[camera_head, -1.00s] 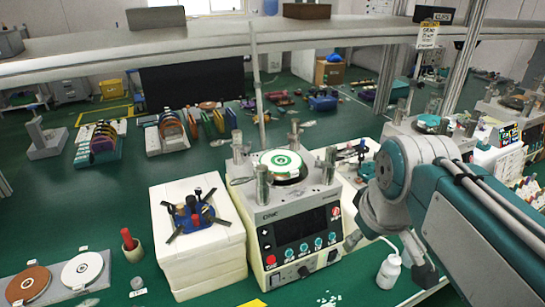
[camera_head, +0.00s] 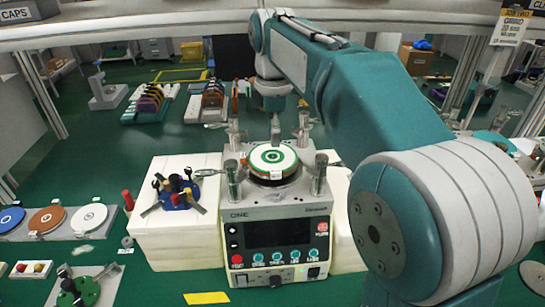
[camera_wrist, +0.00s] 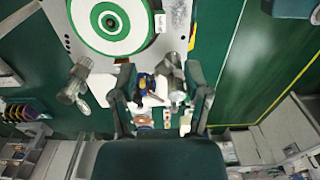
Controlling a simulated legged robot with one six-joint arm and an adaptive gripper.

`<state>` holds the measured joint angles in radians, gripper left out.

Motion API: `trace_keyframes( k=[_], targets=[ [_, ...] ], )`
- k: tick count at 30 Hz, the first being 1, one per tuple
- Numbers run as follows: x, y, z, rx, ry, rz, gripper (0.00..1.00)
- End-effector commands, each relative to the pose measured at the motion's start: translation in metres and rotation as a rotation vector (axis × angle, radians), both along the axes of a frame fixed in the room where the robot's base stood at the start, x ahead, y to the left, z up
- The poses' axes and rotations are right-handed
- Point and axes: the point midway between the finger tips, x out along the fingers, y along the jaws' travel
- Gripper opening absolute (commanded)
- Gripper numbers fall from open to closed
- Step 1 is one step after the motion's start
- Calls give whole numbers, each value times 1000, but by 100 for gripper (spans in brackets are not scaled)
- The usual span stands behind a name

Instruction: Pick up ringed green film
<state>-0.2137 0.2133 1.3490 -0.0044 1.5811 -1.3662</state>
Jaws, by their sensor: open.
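The ringed green film (camera_head: 273,157) is a white disc with green rings. It lies flat on the round platen of the lapping machine (camera_head: 275,240), in the middle of the head view. It also shows at the upper left of the wrist view (camera_wrist: 88,32), cut off by the top edge. My gripper (camera_wrist: 160,78) is open, with nothing between its fingers. The fingers are apart from the film, below and right of it in the wrist view. In the head view my arm reaches over behind the machine, and I cannot make out the fingers there.
Metal posts (camera_head: 320,172) stand around the platen. A white block (camera_head: 178,235) with a blue tool holder (camera_head: 178,190) is left of the machine. Blue, brown and white discs (camera_head: 89,217) lie on a tray farther left. A shelf beam (camera_head: 120,30) crosses above.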

Motion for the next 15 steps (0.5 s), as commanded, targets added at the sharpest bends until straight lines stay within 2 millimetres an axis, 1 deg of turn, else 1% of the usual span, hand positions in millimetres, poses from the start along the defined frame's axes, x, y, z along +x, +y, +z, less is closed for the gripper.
trace_keyframes(
  k=[3, 6, 13, 15],
  targets=[
    [-1, -3, -20, 1, 3, -3, 61],
    [-1, -5, -35, 4, 3, -4, 61],
    [0, -7, -55, 5, 1, -5, 61],
    [0, -7, -66, 5, 2, -5, 61]
  ],
)
